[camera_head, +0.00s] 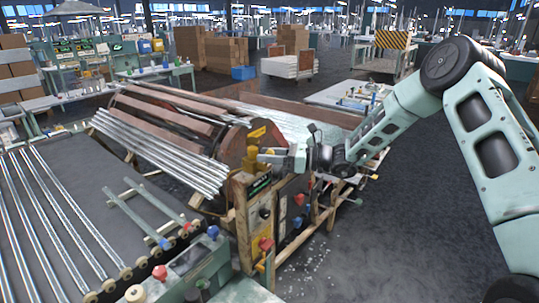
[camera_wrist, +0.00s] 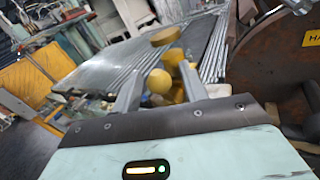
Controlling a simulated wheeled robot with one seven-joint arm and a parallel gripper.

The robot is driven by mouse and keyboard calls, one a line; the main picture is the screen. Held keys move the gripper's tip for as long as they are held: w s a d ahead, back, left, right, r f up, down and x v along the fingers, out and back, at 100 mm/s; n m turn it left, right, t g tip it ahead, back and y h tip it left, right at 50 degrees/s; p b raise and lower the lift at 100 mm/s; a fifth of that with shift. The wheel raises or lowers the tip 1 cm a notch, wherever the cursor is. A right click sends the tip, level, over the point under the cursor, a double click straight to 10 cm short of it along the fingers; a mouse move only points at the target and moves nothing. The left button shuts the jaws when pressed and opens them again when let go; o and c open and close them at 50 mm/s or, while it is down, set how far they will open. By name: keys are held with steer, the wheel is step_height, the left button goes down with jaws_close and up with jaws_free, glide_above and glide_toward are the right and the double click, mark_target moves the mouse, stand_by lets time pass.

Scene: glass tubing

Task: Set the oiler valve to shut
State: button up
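The oiler valve (camera_head: 251,158) is a small yellow, brass-coloured fitting on top of the wooden post at the front of the drum machine. In the wrist view, its yellow ball knob (camera_wrist: 159,81) shows between my fingers, with a round yellow cap (camera_wrist: 166,36) beyond it. My gripper (camera_head: 262,156) reaches in from the right at the height of the fitting. In the wrist view, the fingers (camera_wrist: 160,70) are apart, with a gap beside the ball. I cannot tell whether a finger touches the brass parts. The handle's exact position is unclear.
A large rusty drum (camera_head: 238,142) and a bundle of glass tubes (camera_head: 165,155) lie close to the fitting. A control panel (camera_head: 265,215) with coloured knobs sits below it. A roller table (camera_head: 70,215) fills the left. The floor at right is clear.

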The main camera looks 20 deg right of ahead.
jaws_close()
steer(key=shift+d+f, duration=0.1)
steer(key=shift+w+d+f+m+t+h+b, duration=0.1)
steer(key=shift+w+d+f+m+t+b, duration=0.5)
steer(key=shift+m+t, duration=1.85)
steer(key=shift+w+d+f+m+t+h+b, duration=0.15)
steer(key=shift+d+f+m+t, duration=0.5)
steer(key=shift+m, duration=3.55)
steer(key=shift+w+d+f+m+t+h+b, duration=0.1)
steer(key=shift+w+d+f+m+t+b, duration=0.25)
steer(key=shift+f+m+t, duration=1.95)
step_height(320, 180, up, 3)
steer(key=m+g, duration=0.1)
steer(key=m, duration=0.2)
steer(key=shift+f, duration=0.2)
steer(key=shift+o, duration=0.6)
jaws_free()
